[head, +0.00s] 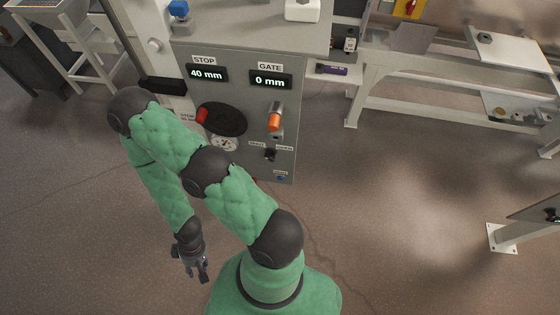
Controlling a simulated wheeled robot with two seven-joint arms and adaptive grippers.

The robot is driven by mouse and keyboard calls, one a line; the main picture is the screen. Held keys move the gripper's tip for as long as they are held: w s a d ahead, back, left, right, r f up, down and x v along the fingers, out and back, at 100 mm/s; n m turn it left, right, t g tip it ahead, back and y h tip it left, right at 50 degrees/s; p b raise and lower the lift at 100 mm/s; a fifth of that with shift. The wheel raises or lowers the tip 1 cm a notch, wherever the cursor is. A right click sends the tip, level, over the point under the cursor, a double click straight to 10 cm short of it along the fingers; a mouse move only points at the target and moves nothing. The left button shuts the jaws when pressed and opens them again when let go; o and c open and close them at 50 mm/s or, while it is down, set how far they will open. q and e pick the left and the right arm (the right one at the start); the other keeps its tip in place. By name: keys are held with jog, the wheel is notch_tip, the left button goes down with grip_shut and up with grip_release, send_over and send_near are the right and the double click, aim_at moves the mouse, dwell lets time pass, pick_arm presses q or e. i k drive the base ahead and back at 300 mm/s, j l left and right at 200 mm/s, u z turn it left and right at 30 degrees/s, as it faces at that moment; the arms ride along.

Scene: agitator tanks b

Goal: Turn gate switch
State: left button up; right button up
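The grey control panel (285,105) stands ahead with a GATE label (270,67) above a display (270,81) reading 0 mm. A small black switch (270,155) sits low on the panel, with small labels on both sides that look like SHUT and OPEN. Its exact angle is too small to read. My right gripper (197,271) hangs low over the floor, left of and below the switch and well apart from it. It holds nothing that I can see; how wide its fingers stand is unclear. My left gripper is not in view.
An orange handle (274,122) sticks out above the switch. A STOP display (206,73) reads 40 mm, with a red knob (201,116) and a dial (224,144) below. A blue button (281,177) is at the panel's bottom. Floor to the right is clear up to a bench (440,110).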

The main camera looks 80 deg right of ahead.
aim_at(270, 155)
jog(key=i+z, duration=0.15)
jog(key=z, duration=0.3)
jog(key=i+j+z, duration=0.1)
jog(key=z, duration=0.3)
jog(key=i+j+z, duration=0.1)
jog(key=z, duration=0.35)
jog(key=i+j+z, duration=0.1)
jog(key=z, duration=0.35)
jog(key=i+j+z, duration=0.1)
jog(key=z, duration=0.3)
jog(key=k+j, duration=0.05)
jog(key=j, duration=0.05)
